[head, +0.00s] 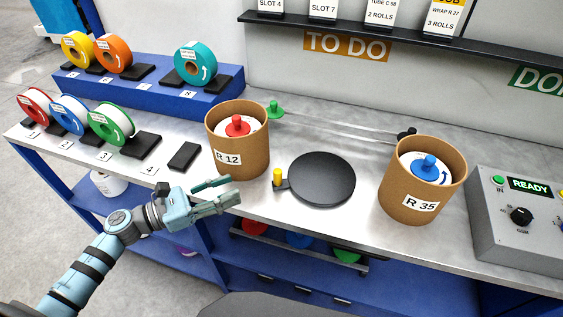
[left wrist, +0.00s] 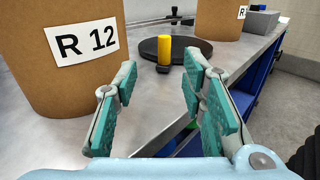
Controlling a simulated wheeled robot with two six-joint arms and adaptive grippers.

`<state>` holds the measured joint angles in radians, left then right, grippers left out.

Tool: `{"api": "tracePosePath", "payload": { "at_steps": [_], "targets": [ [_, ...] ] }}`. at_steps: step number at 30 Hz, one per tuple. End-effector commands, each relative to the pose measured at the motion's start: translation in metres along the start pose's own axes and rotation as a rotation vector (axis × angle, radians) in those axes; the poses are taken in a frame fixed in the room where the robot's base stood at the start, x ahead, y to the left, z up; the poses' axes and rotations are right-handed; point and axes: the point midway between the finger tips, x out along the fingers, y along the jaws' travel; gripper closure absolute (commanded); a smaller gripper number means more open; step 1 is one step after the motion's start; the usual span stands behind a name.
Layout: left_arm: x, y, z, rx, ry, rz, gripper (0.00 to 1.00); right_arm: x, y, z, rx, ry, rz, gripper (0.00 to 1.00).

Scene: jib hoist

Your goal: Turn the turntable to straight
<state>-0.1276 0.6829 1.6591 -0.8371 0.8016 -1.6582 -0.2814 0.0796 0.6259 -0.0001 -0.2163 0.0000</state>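The turntable (head: 322,180) is a flat black disc on the metal bench between two brown drums. A yellow peg (head: 277,177) stands on a small black tab at the disc's left side. In the left wrist view the yellow peg (left wrist: 164,50) is upright in front of the disc (left wrist: 200,47), beyond my fingertips. My left gripper (head: 236,190) is open and empty, left of the peg and apart from it. It also shows in the left wrist view (left wrist: 160,85), its two teal-padded fingers spread. My right gripper is not in view.
The drum R 12 (head: 238,150) stands close behind my left gripper; drum R 35 (head: 420,190) stands right of the turntable. A control box (head: 520,220) reading READY sits at far right. Coloured rolls (head: 110,125) line the left. Bare bench lies in front of the turntable.

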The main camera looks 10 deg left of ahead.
Motion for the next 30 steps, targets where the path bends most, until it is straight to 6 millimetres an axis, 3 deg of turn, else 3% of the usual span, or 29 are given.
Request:
{"api": "tracePosePath", "payload": {
  "at_steps": [5,9,15,21,28,30],
  "targets": [
    [0.035,0.001,0.005,-0.001,-0.008,0.004,0.62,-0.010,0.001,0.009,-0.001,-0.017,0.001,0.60],
    [0.074,0.001,0.005,-0.005,-0.008,0.005,0.62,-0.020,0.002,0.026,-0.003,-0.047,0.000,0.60],
    [0.119,0.002,0.003,-0.007,-0.004,0.005,0.62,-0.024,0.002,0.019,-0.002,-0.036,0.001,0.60],
    [0.138,0.001,0.001,-0.006,-0.001,0.005,0.62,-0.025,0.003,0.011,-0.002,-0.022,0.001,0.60],
    [0.139,0.001,0.001,-0.006,0.000,0.005,0.62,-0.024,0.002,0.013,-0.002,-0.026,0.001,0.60],
    [0.139,0.002,0.001,-0.006,0.000,0.005,0.70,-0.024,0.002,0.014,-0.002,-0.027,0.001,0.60]
  ]
}}
